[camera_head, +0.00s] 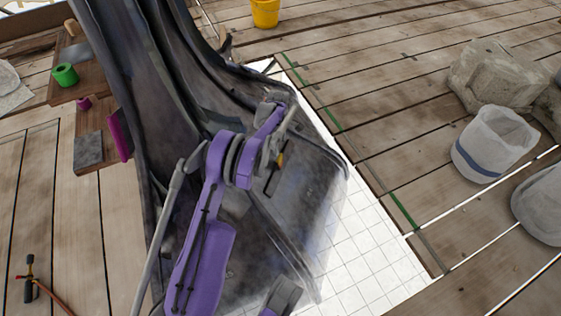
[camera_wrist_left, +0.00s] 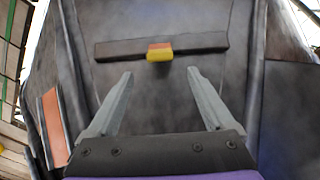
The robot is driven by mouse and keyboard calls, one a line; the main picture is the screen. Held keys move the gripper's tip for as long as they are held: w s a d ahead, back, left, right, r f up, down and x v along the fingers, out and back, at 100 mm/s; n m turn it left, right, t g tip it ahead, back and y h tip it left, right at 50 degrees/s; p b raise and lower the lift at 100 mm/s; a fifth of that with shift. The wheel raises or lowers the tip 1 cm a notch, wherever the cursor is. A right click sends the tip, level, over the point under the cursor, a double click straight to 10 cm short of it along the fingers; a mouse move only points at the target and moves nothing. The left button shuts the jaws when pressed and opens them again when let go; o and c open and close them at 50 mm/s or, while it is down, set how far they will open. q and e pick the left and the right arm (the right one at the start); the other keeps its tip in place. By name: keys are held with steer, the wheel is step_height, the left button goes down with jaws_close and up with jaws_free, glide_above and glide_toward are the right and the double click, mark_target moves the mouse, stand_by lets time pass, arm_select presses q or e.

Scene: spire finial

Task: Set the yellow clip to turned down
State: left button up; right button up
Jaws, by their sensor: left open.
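The yellow clip (camera_wrist_left: 159,53) sits at the middle of a dark brown bar (camera_wrist_left: 205,43) on a dark grey surface in the left wrist view. Its upper part is orange and its lower part, below the bar's edge, is yellow. In the head view the clip (camera_head: 281,160) shows as a small yellow spot beside my purple left arm. My left gripper (camera_wrist_left: 160,73) is open and empty. Its two grey fingers point toward the clip, one to each side and short of it in the picture. In the head view the left gripper (camera_head: 287,125) is partly hidden and small.
The large dark grey spire piece (camera_head: 310,190) stands on white grid flooring (camera_head: 375,260). Wooden shelves at left hold a green roll (camera_head: 65,74). A white bucket (camera_head: 492,145) and a stone block (camera_head: 492,75) are at right, a yellow bucket (camera_head: 265,12) at the back.

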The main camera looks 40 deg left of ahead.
mark_target(279, 157)
arm_select(q)
step_height(279, 157, down, 10)
steer(key=shift+f+b, duration=0.25)
steer(key=shift+b, duration=0.95)
steer(key=c, duration=1.4)
steer(key=shift+s+a+h, duration=0.1)
steer(key=shift+a+h, duration=0.3)
steer(key=shift+h, duration=0.3)
jaws_close()
steer(key=shift+a+f+t+h, duration=0.2)
steer(key=shift+t+h, duration=0.2)
steer(key=shift+h, duration=0.2)
steer(key=shift+d, duration=0.1)
steer(key=o, duration=1.4)
jaws_free()
